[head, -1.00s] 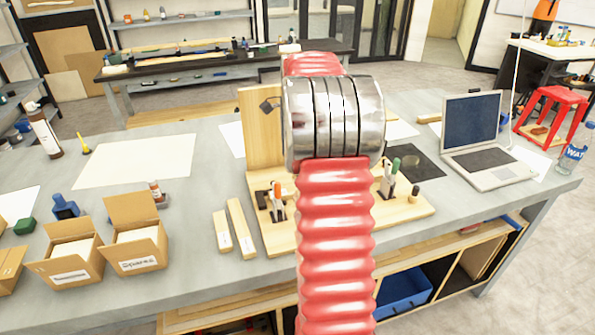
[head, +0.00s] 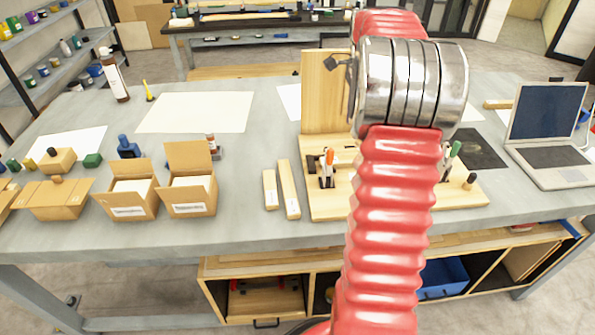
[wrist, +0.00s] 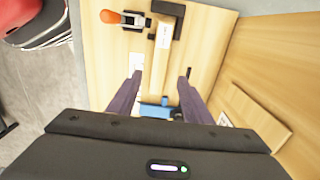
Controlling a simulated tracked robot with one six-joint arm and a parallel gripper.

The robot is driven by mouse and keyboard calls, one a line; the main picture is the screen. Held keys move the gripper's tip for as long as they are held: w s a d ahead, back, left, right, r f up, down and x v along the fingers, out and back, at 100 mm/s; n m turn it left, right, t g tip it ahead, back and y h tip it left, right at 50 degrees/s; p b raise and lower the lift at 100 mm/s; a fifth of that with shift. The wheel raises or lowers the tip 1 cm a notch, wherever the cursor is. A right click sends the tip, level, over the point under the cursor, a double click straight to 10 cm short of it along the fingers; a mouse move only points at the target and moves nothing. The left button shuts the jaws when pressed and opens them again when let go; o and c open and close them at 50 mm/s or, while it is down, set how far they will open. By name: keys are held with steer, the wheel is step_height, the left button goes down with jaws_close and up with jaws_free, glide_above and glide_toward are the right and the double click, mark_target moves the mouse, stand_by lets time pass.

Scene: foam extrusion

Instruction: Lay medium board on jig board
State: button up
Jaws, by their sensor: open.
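The pale wooden jig board (head: 325,207) lies on the bench in the head view, with an upright panel at its back and clamps on it. My gripper is hidden there behind my red arm. In the wrist view my gripper (wrist: 160,78) is open above the jig board (wrist: 205,45). A narrow labelled wooden board (wrist: 160,60) lies on the jig between the two purple fingers, its far end at a black block. I cannot read its label, so I cannot tell whether it is the medium board. Two other narrow boards lie left of the jig, a shorter one (head: 270,190) and a longer one (head: 289,190).
An orange-handled clamp (wrist: 125,19) and a blue part (wrist: 155,110) are near the fingers. Open cardboard boxes (head: 190,195) stand left on the bench, and a laptop (head: 548,130) stands right. The bench around the white sheet (head: 195,112) is mostly clear.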

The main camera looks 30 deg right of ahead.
steer(key=s+a+r+n+t, duration=0.15)
steer(key=a+n, duration=0.25)
steer(key=a, duration=0.4)
steer(key=s+a+r+n+h, duration=0.1)
steer(key=a+r+n, duration=0.2)
steer(key=a, duration=0.4)
steer(key=s+a+r+n+t, duration=0.1)
steer(key=a+r+n, duration=0.25)
steer(key=a, duration=0.45)
steer(key=s+a+f+n+t+y, duration=0.1)
steer(key=s+a+f+n+t, duration=0.2)
steer(key=s+a+n, duration=1)
steer(key=s+a+f, duration=0.1)
steer(key=a+f, duration=0.1)
steer(key=a, duration=0.1)
steer(key=shift+a+f, duration=0.2)
steer(key=shift+a, duration=0.15)
